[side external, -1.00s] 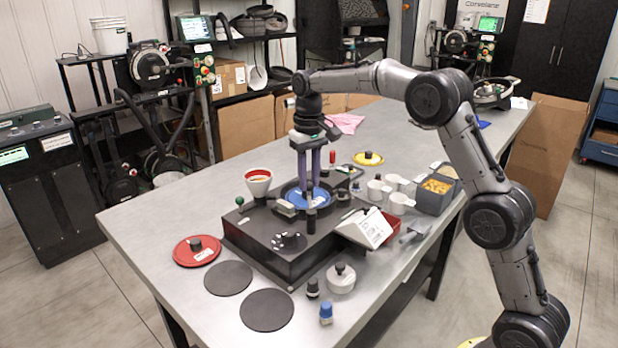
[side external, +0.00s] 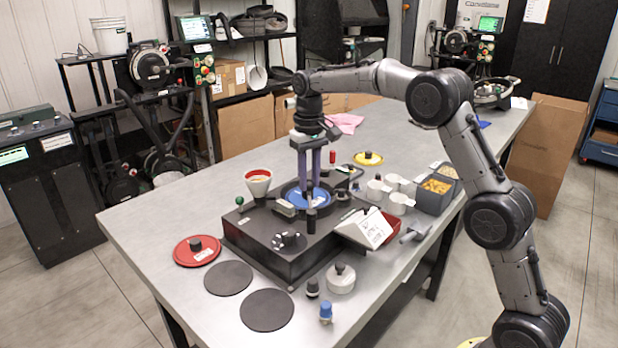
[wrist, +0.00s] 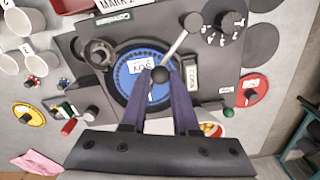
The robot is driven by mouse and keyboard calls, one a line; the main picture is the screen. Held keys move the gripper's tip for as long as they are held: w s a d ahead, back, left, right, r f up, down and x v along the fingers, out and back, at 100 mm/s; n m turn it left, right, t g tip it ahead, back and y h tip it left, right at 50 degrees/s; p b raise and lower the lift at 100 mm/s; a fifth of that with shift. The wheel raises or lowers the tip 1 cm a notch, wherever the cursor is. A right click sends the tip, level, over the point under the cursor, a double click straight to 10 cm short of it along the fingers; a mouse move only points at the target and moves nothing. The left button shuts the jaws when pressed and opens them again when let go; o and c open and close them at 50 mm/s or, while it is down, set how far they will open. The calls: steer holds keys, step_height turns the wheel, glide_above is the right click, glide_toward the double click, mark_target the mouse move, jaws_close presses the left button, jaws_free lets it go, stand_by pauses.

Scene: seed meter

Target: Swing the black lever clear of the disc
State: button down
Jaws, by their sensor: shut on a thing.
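The blue disc (wrist: 128,84) with a white label lies in a dark round seat on the black machine (side external: 262,247); it also shows in the side view (side external: 297,203). A pale rod (wrist: 177,43) reaches over the disc from a dark round top (wrist: 193,21) beside it. My gripper (wrist: 161,75) points down over the disc, its purple fingers closed on a black knob (wrist: 160,74) where the rod ends. The knob looks like the black lever's grip, but I cannot tell it surely from a knob on the disc. In the side view my gripper (side external: 308,188) hides this spot.
A white-and-red funnel (side external: 258,183) and a green-knobbed stick (side external: 240,202) stand left of the disc. A numbered dial (side external: 289,241) and a tilted white display (side external: 366,228) are at the front. A red lid (side external: 184,257) and dark round mats (side external: 267,310) lie on the table.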

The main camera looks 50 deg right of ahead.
steer(key=s+d+m, duration=0.1)
steer(key=m, duration=0.1)
steer(key=shift+s+r+m, duration=0.1)
steer(key=shift+s+m, duration=0.05)
steer(key=shift+m, duration=0.15)
steer(key=m, duration=0.1)
steer(key=s+m, duration=0.1)
steer(key=shift+s+d+m, duration=0.3)
steer(key=shift+d+m, duration=0.1)
steer(key=shift+s+d+m, duration=0.1)
steer(key=shift+s+m, duration=0.75)
steer(key=shift+m, duration=0.5)
steer(key=shift+s+d+m, duration=0.1)
steer(key=shift+s+m, duration=0.75)
steer(key=shift+m, duration=0.5)
steer(key=shift+a, duration=0.1)
steer(key=c, duration=0.7)
jaws_free()
steer(key=shift+o, duration=0.2)
